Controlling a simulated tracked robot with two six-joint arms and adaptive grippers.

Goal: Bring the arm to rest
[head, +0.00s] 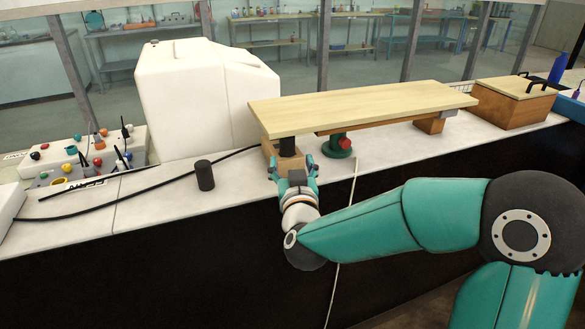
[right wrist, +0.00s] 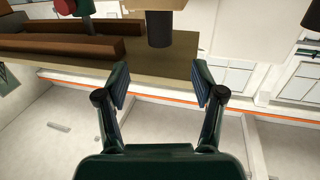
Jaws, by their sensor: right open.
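My right arm reaches in from the right in the head view. Its gripper (head: 293,172) is at the counter's front edge, below the left end of a pale wooden board (head: 360,103). In the right wrist view the gripper (right wrist: 163,82) has its two fingers spread wide with nothing between them. A dark cylinder (right wrist: 159,30) stands beyond the fingertips, apart from them. In the head view this cylinder (head: 287,146) sits under the board, above a small wooden block (head: 269,156) partly hidden by the gripper. My left gripper is not in view.
A green stand with a red knob (head: 338,146) is under the board. A loose black cylinder (head: 205,175) and a black cable (head: 150,187) lie left of the gripper. A white block (head: 190,100) stands behind. A wooden box (head: 512,103) is at right.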

